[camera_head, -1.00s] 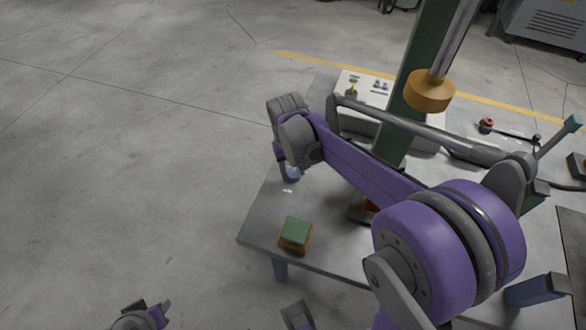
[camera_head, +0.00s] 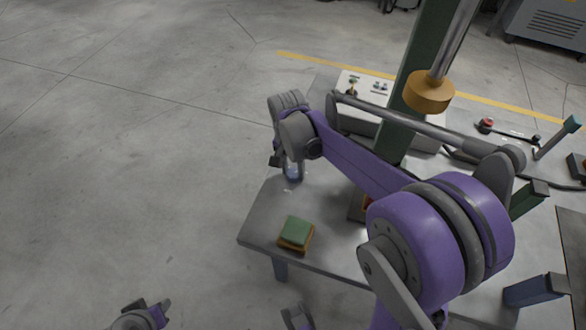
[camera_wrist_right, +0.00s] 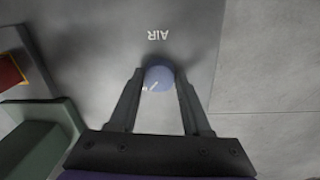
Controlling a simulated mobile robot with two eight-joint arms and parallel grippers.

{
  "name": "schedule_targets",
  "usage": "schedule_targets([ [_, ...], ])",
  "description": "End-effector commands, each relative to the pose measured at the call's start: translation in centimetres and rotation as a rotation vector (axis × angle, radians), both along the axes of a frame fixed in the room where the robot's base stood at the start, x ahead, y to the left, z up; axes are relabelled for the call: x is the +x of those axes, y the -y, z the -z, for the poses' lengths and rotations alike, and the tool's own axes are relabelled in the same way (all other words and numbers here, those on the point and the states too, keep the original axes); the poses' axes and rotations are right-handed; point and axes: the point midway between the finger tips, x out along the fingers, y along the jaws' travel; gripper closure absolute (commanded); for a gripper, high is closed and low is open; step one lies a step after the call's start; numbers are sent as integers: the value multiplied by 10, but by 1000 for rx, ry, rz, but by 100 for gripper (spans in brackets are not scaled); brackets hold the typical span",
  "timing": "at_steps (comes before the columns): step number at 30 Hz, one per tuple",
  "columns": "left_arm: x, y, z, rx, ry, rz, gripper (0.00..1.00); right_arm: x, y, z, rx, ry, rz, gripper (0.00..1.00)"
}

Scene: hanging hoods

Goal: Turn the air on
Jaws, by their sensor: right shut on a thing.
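The air knob (camera_wrist_right: 158,77) is round and blue, with a white pointer mark that runs toward the lower left in the wrist view. The white "AIR" label (camera_wrist_right: 157,34) lies just above it there, upside down. My right gripper (camera_wrist_right: 157,82) is shut on the knob, one finger on each side. In the head view the right gripper (camera_head: 285,164) is at the table's left edge, with the knob (camera_head: 293,174) partly hidden between its fingers. Part of what looks like my left gripper (camera_head: 145,313) shows at the bottom left, low and away from the table; its jaw opening is unclear.
The grey table (camera_head: 260,225) holds a green and orange block (camera_head: 296,234) near the front corner. A green post (camera_head: 408,100) and a hanging orange-ended cylinder (camera_head: 430,92) stand close behind my right arm. A white panel with switches (camera_head: 365,85) is at the back.

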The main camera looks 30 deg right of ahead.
Motion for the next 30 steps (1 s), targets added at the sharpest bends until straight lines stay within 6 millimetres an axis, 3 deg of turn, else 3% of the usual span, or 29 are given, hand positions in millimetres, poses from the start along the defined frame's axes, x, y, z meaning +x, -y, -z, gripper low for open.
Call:
schedule_targets([
  [20, 0, 0, 0, 0, 0, 0, 65, 0, 0, 0, -1, 0, 64, 100],
  [21, 0, 0, 0, 0, 0, 0, 65, 0, 0, 0, -1, 0, 64, 48],
  [26, 0, 0, 0, 0, 0, 0, 65, 0, 0, 0, -1, 0, 63, 22],
  [30, 0, 0, 0, 0, 0, 0, 65, 0, 0, 0, -1, 0, 62, 22],
])
